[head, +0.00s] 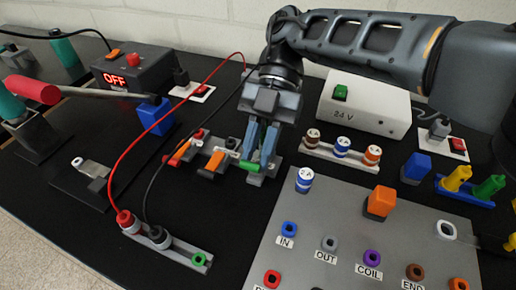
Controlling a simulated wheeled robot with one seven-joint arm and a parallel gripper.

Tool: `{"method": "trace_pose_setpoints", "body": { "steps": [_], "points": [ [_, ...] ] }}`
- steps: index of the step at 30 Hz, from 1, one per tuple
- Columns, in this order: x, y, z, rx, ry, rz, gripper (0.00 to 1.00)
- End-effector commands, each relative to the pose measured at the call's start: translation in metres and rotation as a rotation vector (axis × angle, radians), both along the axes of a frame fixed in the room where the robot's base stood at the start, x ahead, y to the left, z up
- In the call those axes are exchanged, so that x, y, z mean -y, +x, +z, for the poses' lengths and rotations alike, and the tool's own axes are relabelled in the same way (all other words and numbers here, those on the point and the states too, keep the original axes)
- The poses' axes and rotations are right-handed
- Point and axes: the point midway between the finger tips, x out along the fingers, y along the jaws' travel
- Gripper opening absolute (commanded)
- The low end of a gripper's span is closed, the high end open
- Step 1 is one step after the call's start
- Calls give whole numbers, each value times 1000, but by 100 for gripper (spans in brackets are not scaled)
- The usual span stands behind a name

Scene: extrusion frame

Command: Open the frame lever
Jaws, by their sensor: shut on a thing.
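Three small lever units stand in a row on the black table: one with a red lever (179,154), one with an orange lever (212,164) and one with a green lever (250,166). My gripper (258,148) points down over the green unit at the right of the row. Its blue-grey fingers are shut on the green lever, whose tip shows at their lower left. The fingers and the gripper body hide much of that unit, so the exact lever angle cannot be told.
A red and a black cable run close to my gripper's left side from a socket strip (177,250). A white 24 V box (366,106) and a strip with several knobs (341,156) are at right. A grey panel (337,205) lies in front.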

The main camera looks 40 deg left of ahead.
Motion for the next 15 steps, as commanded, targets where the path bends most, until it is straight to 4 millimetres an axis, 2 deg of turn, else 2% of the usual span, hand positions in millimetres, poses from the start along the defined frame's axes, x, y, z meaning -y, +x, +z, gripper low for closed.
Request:
{"method": "trace_pose_setpoints", "body": {
  "steps": [2,3,9,10,15],
  "points": [
    [0,1,0,4,1,-3,0],
    [0,1,0,4,1,-3,25],
    [0,1,0,3,1,-1,44],
    [0,1,0,3,1,-1,47],
    [0,0,0,2,0,-1,47]
  ]
}}
